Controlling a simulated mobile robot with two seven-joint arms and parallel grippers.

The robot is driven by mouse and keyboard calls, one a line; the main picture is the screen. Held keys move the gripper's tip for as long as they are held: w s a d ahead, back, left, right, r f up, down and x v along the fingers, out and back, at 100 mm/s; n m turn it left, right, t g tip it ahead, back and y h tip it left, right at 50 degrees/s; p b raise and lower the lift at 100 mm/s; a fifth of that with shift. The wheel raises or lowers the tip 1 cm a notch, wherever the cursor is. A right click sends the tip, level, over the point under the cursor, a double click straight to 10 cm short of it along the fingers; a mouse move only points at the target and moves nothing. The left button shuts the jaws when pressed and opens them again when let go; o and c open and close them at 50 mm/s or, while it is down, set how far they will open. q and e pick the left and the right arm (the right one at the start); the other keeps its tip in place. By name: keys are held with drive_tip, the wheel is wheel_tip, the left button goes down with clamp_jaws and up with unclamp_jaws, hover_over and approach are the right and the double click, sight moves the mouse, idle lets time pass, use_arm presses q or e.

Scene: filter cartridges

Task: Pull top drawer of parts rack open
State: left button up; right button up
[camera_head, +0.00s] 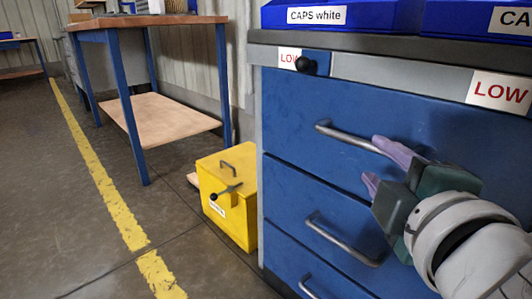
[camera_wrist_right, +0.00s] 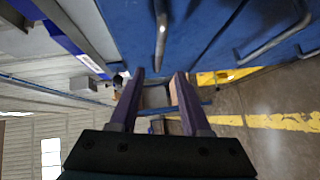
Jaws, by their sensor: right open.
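The parts rack (camera_head: 256,130) has blue drawer fronts and fills the right of the head view. Its top drawer (camera_head: 450,120) looks flush with the rack. A grey bar handle (camera_head: 345,137) crosses the top drawer; its right end is hidden behind my gripper. My right gripper (camera_head: 384,165) has its purple fingers apart at that end of the handle. In the right wrist view the handle (camera_wrist_right: 161,35) lies ahead, lined up with the gap between the open fingers (camera_wrist_right: 160,74). I cannot tell whether they touch it. My left gripper is not in view.
Lower drawers have similar handles (camera_head: 340,240). A black knob (camera_head: 303,64) sits near a LOW label. Blue CAPS bins (camera_head: 350,15) stand on top. A yellow box (camera_head: 228,195) is on the floor left of the rack, near a workbench (camera_head: 150,21). Floor beyond is open.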

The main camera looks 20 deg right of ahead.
sight(360, 144)
drive_tip(key=b+x, duration=0.2)
drive_tip(key=x, duration=0.7)
drive_tip(key=shift+w+d, duration=0.25)
drive_tip(key=shift+c, duration=0.4)
clamp_jaws()
idle(0.6)
